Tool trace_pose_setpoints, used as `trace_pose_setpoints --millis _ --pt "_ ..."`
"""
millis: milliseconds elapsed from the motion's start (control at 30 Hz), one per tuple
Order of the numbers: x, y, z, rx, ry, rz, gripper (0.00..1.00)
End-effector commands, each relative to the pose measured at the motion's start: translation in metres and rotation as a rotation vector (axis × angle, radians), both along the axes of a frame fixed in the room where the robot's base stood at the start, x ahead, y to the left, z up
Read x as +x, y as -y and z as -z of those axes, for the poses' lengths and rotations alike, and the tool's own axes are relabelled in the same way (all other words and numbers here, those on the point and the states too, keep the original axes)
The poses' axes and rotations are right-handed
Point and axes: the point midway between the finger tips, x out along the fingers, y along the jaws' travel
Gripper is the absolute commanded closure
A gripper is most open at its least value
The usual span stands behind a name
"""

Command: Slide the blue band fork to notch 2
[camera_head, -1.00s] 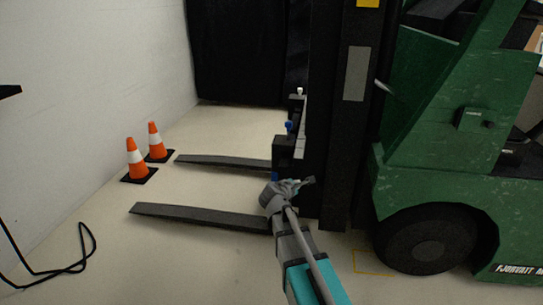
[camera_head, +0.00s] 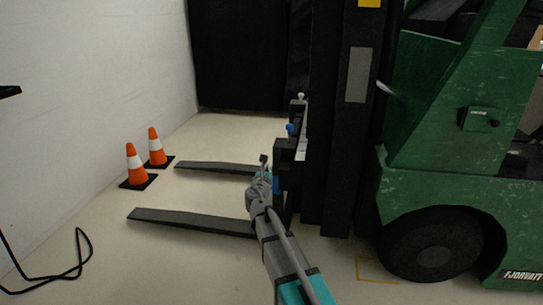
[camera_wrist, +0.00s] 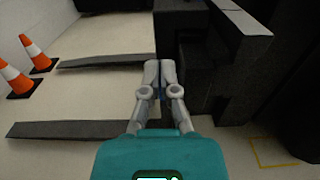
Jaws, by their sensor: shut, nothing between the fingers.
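The near fork (camera_head: 190,222) reaches left from the green forklift, low over the floor. A blue band (camera_head: 277,184) shows on the dark upright at the carriage, which seems to belong to this near fork; my arm hides where they join. The far fork (camera_head: 215,168) lies behind, roughly parallel. My gripper (camera_head: 263,163) is just left of the blue band, fingers together and empty. In the wrist view my gripper (camera_wrist: 160,68) is shut in front of the dark upright, and a thin blue strip shows between the fingers. I cannot tell whether they touch the upright. No notch marks are readable.
The dark mast (camera_head: 340,140) and green forklift body (camera_head: 430,180) block the right. Two orange cones (camera_head: 137,168) stand left of the fork tips. A black cable lies at the lower left.

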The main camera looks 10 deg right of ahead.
Motion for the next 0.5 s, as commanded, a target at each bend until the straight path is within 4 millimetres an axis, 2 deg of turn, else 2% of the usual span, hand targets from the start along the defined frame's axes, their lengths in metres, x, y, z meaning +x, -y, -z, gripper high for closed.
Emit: trace_pose_setpoints --millis 267,500 --pt "0.015 0.004 0.000 0.002 0.001 0.000 1.00" --pt "0.045 0.013 0.000 0.002 0.000 0.002 1.00"
